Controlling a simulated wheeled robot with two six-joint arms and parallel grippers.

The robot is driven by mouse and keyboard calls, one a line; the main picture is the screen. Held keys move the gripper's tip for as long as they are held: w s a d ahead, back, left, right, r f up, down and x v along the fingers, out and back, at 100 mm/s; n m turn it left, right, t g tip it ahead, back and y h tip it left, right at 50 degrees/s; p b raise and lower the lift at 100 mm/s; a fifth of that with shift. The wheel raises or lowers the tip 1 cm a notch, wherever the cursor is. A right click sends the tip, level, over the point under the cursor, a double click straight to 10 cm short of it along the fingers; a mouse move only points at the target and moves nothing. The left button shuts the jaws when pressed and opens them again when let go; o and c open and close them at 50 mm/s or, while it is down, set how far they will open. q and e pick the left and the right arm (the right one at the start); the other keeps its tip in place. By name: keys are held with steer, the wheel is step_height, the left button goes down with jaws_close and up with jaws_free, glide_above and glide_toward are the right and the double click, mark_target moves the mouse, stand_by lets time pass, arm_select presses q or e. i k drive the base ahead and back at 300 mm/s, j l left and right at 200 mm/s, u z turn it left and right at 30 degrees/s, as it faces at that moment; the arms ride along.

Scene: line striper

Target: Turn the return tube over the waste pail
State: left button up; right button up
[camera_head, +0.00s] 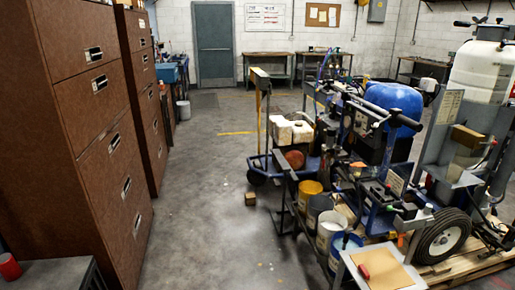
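The line striper (372,150) stands at the right on the concrete floor, a dark frame with handlebars and a large blue tank (396,100). Several pails stand close together along its left side: a yellow one (309,194), a grey one (318,209) and a white one (328,232). A blue-and-white container (344,250) stands in front of them. I cannot tell which is the waste pail. Thin hoses run about the striper, and one blue hose (324,64) arches up behind it. I cannot pick out the return tube. Neither of my grippers shows.
Tall brown cabinets (75,120) line the left side. A red cup (9,266) sits on a low grey unit at the lower left. A small brown block (250,199) lies on the floor. A wooden pallet (465,267) is at the right.

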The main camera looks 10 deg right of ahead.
mark_target(339, 189)
steer(key=i+j+z, duration=0.1)
steer(key=i, duration=0.5)
steer(key=i+j+z, duration=0.15)
steer(key=i, duration=0.45)
steer(key=i+j+z, duration=0.1)
steer(key=i, duration=0.5)
steer(key=i+z, duration=0.3)
steer(key=i+j+z, duration=0.15)
steer(key=z, duration=0.15)
steer(key=i, duration=0.1)
